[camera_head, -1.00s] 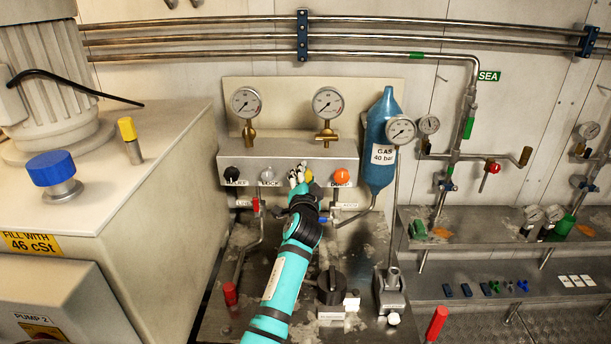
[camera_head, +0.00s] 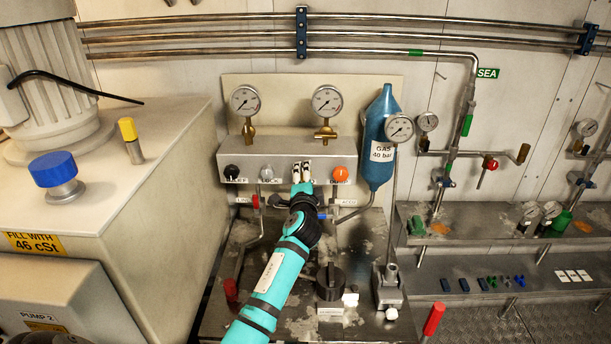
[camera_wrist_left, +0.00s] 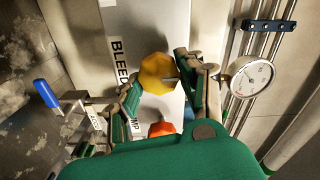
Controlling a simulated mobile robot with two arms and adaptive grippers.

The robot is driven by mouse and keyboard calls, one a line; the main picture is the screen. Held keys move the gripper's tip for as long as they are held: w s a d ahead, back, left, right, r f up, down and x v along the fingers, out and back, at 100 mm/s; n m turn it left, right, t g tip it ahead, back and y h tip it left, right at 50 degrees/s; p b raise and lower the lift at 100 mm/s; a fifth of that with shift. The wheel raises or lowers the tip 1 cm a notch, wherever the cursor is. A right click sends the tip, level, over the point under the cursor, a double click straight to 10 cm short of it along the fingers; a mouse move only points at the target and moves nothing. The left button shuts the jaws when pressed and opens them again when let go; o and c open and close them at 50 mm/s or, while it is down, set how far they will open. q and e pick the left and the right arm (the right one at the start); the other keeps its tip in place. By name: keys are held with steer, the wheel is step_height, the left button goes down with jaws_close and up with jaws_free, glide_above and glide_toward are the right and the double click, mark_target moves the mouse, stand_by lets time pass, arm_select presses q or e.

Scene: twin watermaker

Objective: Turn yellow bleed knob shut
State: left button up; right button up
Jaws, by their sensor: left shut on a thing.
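The yellow bleed knob (camera_wrist_left: 157,73) shows in the left wrist view on the panel face, next to the BLEED label (camera_wrist_left: 120,65). My left gripper (camera_wrist_left: 163,88) has one finger on each side of the knob and is shut on it. In the head view my left gripper (camera_head: 302,173) is at the valve panel (camera_head: 335,150), between the grey knob (camera_head: 267,172) and the orange knob (camera_head: 340,174). It hides the yellow knob there. My right gripper is not in view.
Two gauges (camera_head: 326,101) stand above the panel. The blue gas bottle (camera_head: 380,140) and another gauge (camera_head: 399,128) are close on the right. A black knob (camera_head: 231,172) is at the panel's left. A large dark knob (camera_head: 330,281) stands on the bench below.

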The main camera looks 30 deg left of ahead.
arm_select(q)
steer(key=shift+a+r, duration=0.1)
steer(key=o, duration=1.1)
steer(key=shift+o, duration=0.2)
steer(key=v, duration=1.2)
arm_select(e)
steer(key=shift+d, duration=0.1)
arm_select(q)
steer(key=shift+w, duration=0.1)
